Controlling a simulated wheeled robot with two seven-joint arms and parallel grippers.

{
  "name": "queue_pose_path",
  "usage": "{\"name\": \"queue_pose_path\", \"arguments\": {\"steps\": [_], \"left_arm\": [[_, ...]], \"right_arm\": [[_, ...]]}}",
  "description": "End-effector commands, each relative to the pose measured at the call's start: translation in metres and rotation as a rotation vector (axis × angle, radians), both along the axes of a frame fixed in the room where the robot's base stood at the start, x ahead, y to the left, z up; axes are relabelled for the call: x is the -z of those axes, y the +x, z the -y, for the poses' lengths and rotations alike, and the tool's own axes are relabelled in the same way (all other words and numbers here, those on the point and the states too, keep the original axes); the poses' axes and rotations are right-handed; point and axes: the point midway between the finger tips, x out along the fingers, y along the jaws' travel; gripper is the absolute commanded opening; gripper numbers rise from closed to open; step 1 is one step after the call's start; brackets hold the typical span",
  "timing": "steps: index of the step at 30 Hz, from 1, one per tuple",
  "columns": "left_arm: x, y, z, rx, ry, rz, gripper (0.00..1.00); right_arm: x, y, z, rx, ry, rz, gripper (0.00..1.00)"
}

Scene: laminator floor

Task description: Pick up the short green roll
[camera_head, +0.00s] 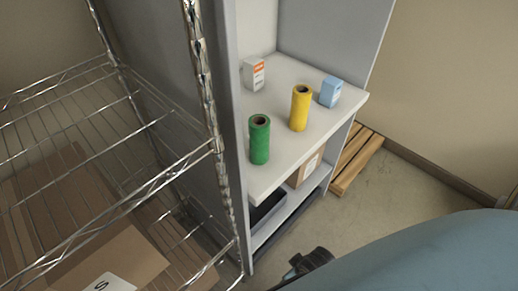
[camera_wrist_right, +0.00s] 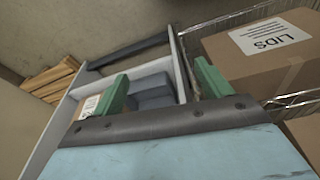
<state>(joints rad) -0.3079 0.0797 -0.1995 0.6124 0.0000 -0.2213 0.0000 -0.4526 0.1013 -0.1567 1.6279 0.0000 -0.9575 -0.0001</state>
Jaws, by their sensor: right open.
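The green roll (camera_head: 259,140) stands upright near the front left edge of a light shelf board (camera_head: 281,160) in the head view, with its dark core hole facing up. It does not show in the right wrist view. My right gripper (camera_wrist_right: 160,85) shows there with its two green fingers wide apart and nothing between them. It points toward the lower part of the shelf unit, apart from the roll. In the head view a blue part of my arm fills the lower right. My left gripper is not in view.
A yellow roll (camera_head: 299,110) stands right of the green one. A white-orange box (camera_head: 254,75) and light-blue box (camera_head: 330,92) stand behind. A wire rack (camera_head: 100,215) with cardboard boxes is at left. Wooden slats (camera_head: 356,163) lie right of the shelf, beside open floor.

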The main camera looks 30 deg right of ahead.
Motion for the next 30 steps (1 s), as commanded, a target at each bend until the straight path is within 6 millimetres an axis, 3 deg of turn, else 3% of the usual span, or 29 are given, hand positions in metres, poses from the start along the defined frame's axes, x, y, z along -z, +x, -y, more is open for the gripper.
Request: {"name": "queue_pose_path", "arguments": {"steps": [7,10,12,21,27,30], "left_arm": [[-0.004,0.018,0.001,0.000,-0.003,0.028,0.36],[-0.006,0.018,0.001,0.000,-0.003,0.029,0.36],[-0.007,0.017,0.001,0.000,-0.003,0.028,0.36],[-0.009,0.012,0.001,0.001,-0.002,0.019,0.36],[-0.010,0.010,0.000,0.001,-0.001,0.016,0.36],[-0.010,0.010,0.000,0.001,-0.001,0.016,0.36]], "right_arm": [[-0.067,0.022,-0.001,0.008,0.004,0.047,0.77],[-0.097,0.041,0.002,0.027,0.009,0.133,0.77],[-0.120,0.064,0.006,0.052,0.018,0.256,0.77],[-0.190,0.136,0.023,0.113,0.061,0.707,0.77],[-0.250,0.170,0.034,0.123,0.113,1.053,0.77],[-0.269,0.178,0.037,0.115,0.142,1.187,0.77]]}}
